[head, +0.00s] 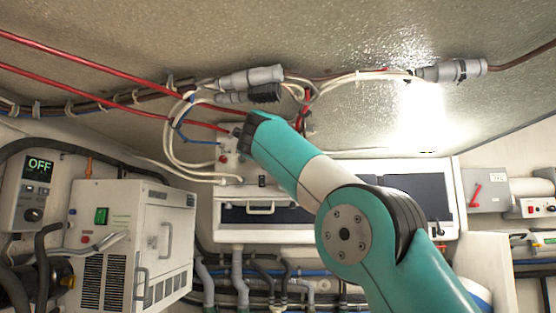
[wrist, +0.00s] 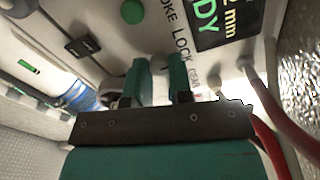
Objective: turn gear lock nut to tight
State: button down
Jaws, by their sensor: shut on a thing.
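My gripper (wrist: 160,72) reaches up to a pale panel (wrist: 110,42) in the wrist view, its two teal fingers close together. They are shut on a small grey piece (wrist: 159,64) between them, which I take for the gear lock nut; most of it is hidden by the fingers. Beside it the panel carries printed lettering (wrist: 181,45) with the word LOCK and a dark display (wrist: 226,22) with green letters ending in DY and "2 mm". In the head view my arm reaches the small white box (head: 229,160) under the ceiling; the fingertips are hidden there.
Red cables (head: 120,65) and grey connectors (head: 250,77) run along the ceiling close to my wrist. A red hose (wrist: 270,145) passes right of the gripper.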

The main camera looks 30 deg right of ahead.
jog(key=shift+m, duration=0.3)
jog(key=c, duration=1)
grip_release()
jog(key=b+v, duration=0.4)
jog(key=v, duration=1.3)
jog(key=shift+s+a+b, duration=0.15)
jog(key=shift+s+b, duration=0.05)
jog(key=shift+b, duration=0.15)
